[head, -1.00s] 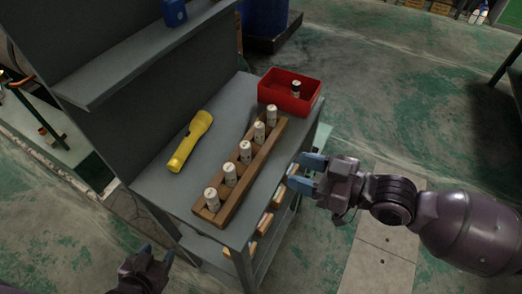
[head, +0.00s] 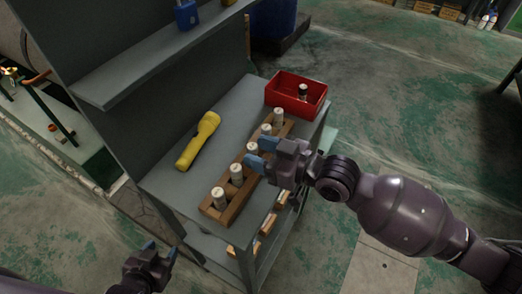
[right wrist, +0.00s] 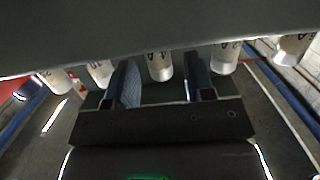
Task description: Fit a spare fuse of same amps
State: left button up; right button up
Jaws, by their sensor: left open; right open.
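A wooden rack (head: 225,214) on the grey bench holds a row of several upright white fuses. The middle fuse (head: 252,147) stands by my open right gripper (head: 262,153). In the right wrist view, this fuse (right wrist: 160,66) shows between the spread fingers (right wrist: 163,80), with no grip on it. Beside it are a fuse marked 10 (right wrist: 99,71) and one marked 2 A (right wrist: 224,58); other markings are hard to read. A dark-topped fuse (head: 303,91) is in the red bin (head: 287,99); its rating is unreadable. My left gripper (head: 160,250) is open and empty, off the bench at lower left.
A yellow flashlight (head: 198,141) lies on the bench left of the rack. A shelf (head: 150,62) on the back panel above holds a blue padlock-like item (head: 186,15). Bare bench top lies between flashlight and rack. The floor to the right is open.

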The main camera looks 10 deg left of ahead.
jog(key=shift+c, duration=0.3)
jog(key=c, duration=0.8)
pick_arm(q)
jog(key=shift+w+d+r, duration=0.1)
pick_arm(e)
jog(key=shift+o, duration=0.2)
pick_arm(q)
jog(key=shift+r, duration=0.1)
pick_arm(e)
jog(key=shift+r, duration=0.2)
jog(key=shift+r+p, duration=0.95)
jog(key=shift+r, duration=0.4)
pick_arm(q)
jog(key=r, duration=0.1)
jog(key=w+r, duration=0.1)
jog(key=shift+r+t, duration=0.3)
jog(key=shift+r, duration=0.05)
pick_arm(e)
jog(key=shift+f+v, duration=0.15)
jog(key=shift+v, duration=0.9)
jog(key=shift+f+v, duration=0.2)
jog(key=shift+v, duration=0.9)
jog(key=shift+f+v, duration=0.15)
jog(key=shift+v, duration=0.8)
jog(key=shift+f+v, duration=0.15)
jog(key=shift+v, duration=0.75)
